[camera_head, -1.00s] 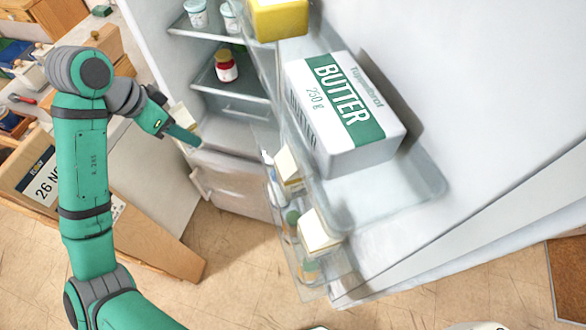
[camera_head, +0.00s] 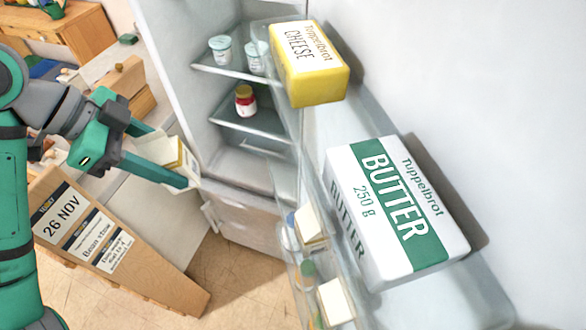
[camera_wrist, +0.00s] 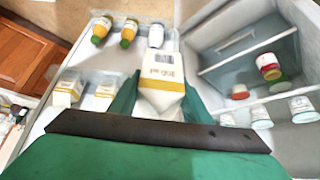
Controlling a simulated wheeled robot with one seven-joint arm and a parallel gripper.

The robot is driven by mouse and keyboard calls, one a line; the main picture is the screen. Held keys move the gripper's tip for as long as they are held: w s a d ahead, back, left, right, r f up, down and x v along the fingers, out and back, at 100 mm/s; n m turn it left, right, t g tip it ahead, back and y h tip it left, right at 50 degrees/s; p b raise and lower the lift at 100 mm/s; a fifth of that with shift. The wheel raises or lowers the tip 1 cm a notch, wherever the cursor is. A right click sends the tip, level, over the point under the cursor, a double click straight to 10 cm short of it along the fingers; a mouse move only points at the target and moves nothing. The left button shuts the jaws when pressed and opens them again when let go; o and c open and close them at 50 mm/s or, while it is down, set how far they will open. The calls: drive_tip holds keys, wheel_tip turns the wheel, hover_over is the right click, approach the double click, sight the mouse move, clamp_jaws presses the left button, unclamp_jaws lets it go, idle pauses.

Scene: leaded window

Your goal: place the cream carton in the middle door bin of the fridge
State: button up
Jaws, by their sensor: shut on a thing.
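The cream carton (camera_wrist: 162,88), white with a yellow band, is between the green fingers of my gripper (camera_wrist: 158,100) in the wrist view. My gripper (camera_head: 168,160) is shut on it. In the head view the carton (camera_head: 181,157) shows partly behind a finger, in front of the open fridge (camera_head: 165,45) and left of its door. The fridge door (camera_head: 500,90) stands open at the right. A clear door bin (camera_head: 308,276) with white cartons and bottles lies below the bin holding the butter. I cannot tell for sure which bin is the middle one.
Butter (camera_head: 395,210) and cheese (camera_head: 308,62) fill much of the nearest door bin. Jars stand on the fridge shelves (camera_head: 255,125). In the wrist view, bottles (camera_wrist: 127,32) and cartons (camera_wrist: 66,86) stand on the door side.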

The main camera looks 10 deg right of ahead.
drive_tip(key=shift+w+d+f+h, duration=0.1)
drive_tip(key=shift+d+f+h, duration=0.25)
drive_tip(key=shift+d+h, duration=0.4)
drive_tip(key=d, duration=1.7)
drive_tip(key=shift+w+d+f, duration=0.1)
drive_tip(key=shift+d+f, duration=0.1)
drive_tip(key=shift+f, duration=0.8)
drive_tip(key=shift+w+d+f, duration=0.1)
drive_tip(key=shift+d+f, duration=0.15)
drive_tip(key=shift+f, duration=0.7)
drive_tip(key=shift+w+d+f, duration=0.1)
drive_tip(key=shift+d+f, duration=0.1)
drive_tip(key=shift+f, duration=0.8)
drive_tip(key=shift+w+d+r+y, duration=0.15)
drive_tip(key=shift+d+y, duration=0.3)
drive_tip(key=shift+y, duration=0.6)
drive_tip(key=shift+d+y, duration=0.5)
drive_tip(key=shift+y, duration=0.2)
drive_tip(key=shift+a+f, duration=0.2)
drive_tip(key=shift+f, duration=0.6)
drive_tip(key=shift+d+f, duration=0.1)
drive_tip(key=o, duration=1.1)
